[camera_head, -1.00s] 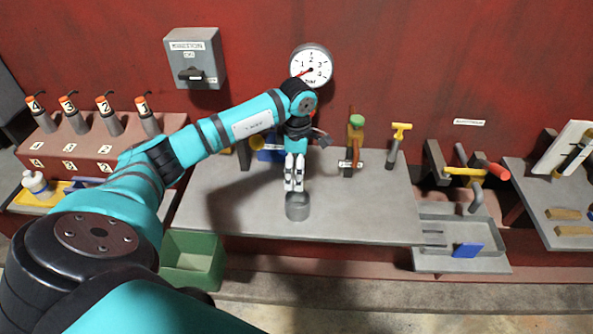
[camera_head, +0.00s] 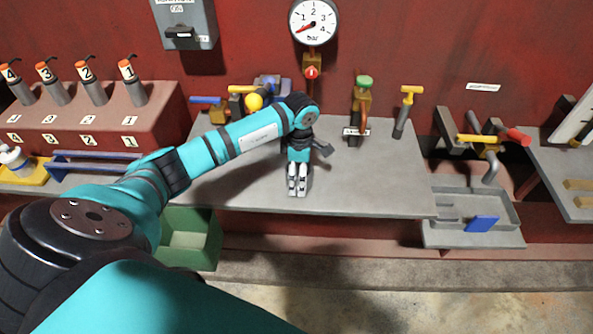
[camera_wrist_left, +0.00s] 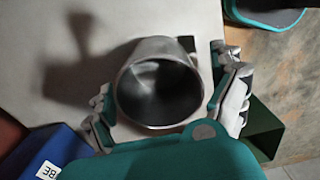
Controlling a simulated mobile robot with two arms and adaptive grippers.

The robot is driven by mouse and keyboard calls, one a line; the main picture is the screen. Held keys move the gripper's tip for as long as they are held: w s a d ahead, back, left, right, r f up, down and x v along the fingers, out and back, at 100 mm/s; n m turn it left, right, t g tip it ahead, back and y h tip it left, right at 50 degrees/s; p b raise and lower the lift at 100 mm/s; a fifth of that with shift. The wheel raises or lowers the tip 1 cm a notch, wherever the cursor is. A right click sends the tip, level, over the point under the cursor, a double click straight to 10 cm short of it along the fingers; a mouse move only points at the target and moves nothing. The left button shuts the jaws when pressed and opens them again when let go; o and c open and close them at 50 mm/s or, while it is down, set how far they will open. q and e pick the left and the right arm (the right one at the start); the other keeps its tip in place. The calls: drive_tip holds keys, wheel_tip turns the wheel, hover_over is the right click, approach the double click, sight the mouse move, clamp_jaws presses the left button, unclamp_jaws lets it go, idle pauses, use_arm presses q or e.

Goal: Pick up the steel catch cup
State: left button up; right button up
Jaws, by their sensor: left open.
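The steel catch cup (camera_wrist_left: 158,90) is a round grey metal cup with an open mouth, seen from above in the left wrist view. It stands on the grey bench top (camera_head: 370,190). My left gripper (camera_head: 298,188) is open and low over the bench, pointing down. In the left wrist view its fingers (camera_wrist_left: 170,98) lie on either side of the cup, with a gap still visible at the left side. In the head view the gripper mostly hides the cup. My right gripper is not in view.
A green bin (camera_head: 192,240) stands below the bench's front left edge. Behind the gripper are a green-topped valve (camera_head: 363,95) and a yellow-handled valve (camera_head: 407,110). A grey tray (camera_head: 450,235) with a blue block (camera_head: 481,224) lies right. The bench's right half is clear.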

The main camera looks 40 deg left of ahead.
use_arm(q)
wheel_tip(320, 180, down, 2)
drive_tip(key=shift+w+a+f, duration=0.1)
drive_tip(key=shift+a, duration=0.05)
drive_tip(key=shift+r, duration=0.25)
drive_tip(key=shift+c, duration=1.1)
drive_tip(key=c, duration=0.9)
